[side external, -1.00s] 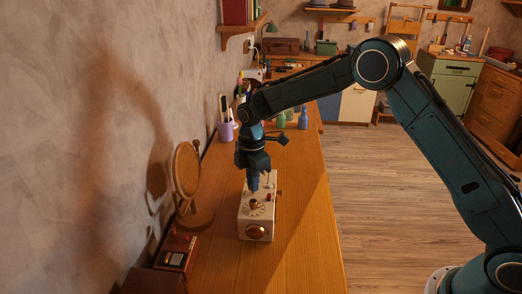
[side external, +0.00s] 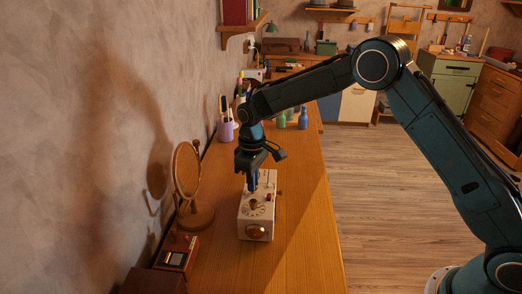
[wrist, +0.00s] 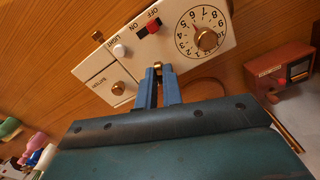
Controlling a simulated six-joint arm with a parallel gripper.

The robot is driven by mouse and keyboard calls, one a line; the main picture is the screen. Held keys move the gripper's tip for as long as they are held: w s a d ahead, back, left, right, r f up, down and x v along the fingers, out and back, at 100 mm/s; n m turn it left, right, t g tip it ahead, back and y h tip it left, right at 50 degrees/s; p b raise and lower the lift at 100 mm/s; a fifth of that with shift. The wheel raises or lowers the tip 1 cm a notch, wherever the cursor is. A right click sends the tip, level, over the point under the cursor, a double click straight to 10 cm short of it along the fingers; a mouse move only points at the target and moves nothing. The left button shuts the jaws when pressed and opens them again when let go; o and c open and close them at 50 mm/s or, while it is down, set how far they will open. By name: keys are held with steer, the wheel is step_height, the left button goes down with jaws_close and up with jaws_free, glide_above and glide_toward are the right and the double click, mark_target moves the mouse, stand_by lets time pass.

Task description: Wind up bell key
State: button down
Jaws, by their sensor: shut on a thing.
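The white box (side external: 256,218) stands on the wooden bench in the side view. In the wrist view its panel (wrist: 133,22) carries a numbered dial with a brass knob (wrist: 207,40), a red switch (wrist: 153,29) marked OFF and ON, and a white button (wrist: 120,50) by the word LIGHT. My gripper (wrist: 158,72) points down at the box, its blue fingers shut on a small brass key (wrist: 158,65) at the panel's edge. The fingers hide most of the key, so its full shape cannot be told.
A round mirror on a wooden stand (side external: 187,170) and a red box (side external: 177,255) are to the left of the white box. A purple cup of pens (side external: 225,131) and bottles (side external: 303,119) stand farther back. The bench is clear to the right.

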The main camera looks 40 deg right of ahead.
steer(key=m, duration=0.4)
steer(key=shift+m, duration=0.3)
steer(key=m, duration=0.5)
steer(key=shift+m, duration=0.3)
steer(key=m, duration=1.4)
steer(key=shift+m, duration=0.3)
steer(key=m, duration=0.9)
steer(key=shift+m, duration=1.9)
